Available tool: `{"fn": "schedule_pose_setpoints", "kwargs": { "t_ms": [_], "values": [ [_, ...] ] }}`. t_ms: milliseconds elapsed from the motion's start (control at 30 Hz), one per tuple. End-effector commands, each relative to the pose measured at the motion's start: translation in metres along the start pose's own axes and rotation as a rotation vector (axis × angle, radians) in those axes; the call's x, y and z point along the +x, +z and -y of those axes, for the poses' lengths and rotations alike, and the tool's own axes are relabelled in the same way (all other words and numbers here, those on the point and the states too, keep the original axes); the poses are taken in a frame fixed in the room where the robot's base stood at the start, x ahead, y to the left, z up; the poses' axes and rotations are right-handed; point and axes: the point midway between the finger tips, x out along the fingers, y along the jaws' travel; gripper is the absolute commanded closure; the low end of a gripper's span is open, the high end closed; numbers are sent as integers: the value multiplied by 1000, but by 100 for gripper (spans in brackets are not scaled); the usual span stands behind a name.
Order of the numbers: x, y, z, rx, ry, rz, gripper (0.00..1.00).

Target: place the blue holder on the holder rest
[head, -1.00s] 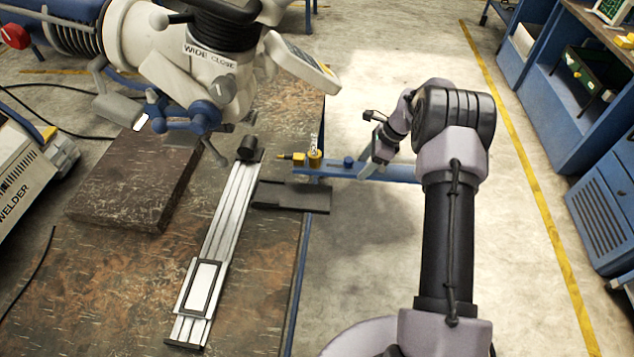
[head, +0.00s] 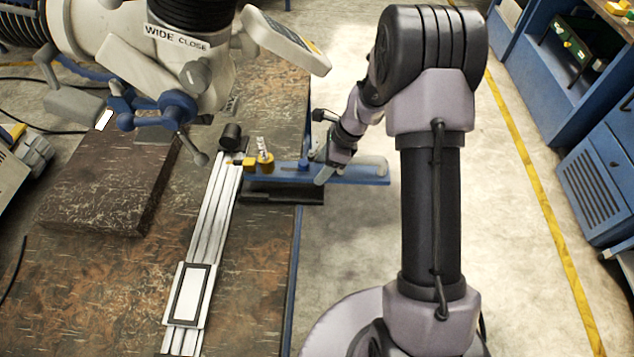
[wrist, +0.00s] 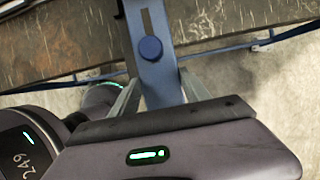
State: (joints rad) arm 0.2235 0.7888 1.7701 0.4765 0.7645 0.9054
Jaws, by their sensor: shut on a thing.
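The blue holder (head: 358,176) is a long flat bar, roughly level. It has a blue knob, and a yellow piece with a pale upright part at its left end. My gripper (head: 326,172) is shut on the bar near its right part. In the wrist view the holder (wrist: 158,75) runs between the two fingers, its knob beyond them. A dark flat bracket, apparently the holder rest (head: 285,197), sticks out from the table edge beside the rail. The holder's left part overlaps the rest's far side in the head view. I cannot tell whether they touch.
A silver rail (head: 207,235) with a framed slide and a black end knob (head: 231,136) lies on the table. The white microscope arm (head: 130,50), with hanging blue and grey handles, is above left. A dark stone block (head: 100,195) stands left.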

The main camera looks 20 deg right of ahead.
Motion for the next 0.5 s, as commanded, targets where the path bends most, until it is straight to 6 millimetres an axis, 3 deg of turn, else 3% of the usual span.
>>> {"fn": "schedule_pose_setpoints", "kwargs": {
  "t_ms": [167,400,500],
  "values": [
    [7,10,-16,1,-2,1,100],
    [40,-4,-18,2,-1,1,100],
    [39,-3,-17,0,-3,1,100]
  ]
}}
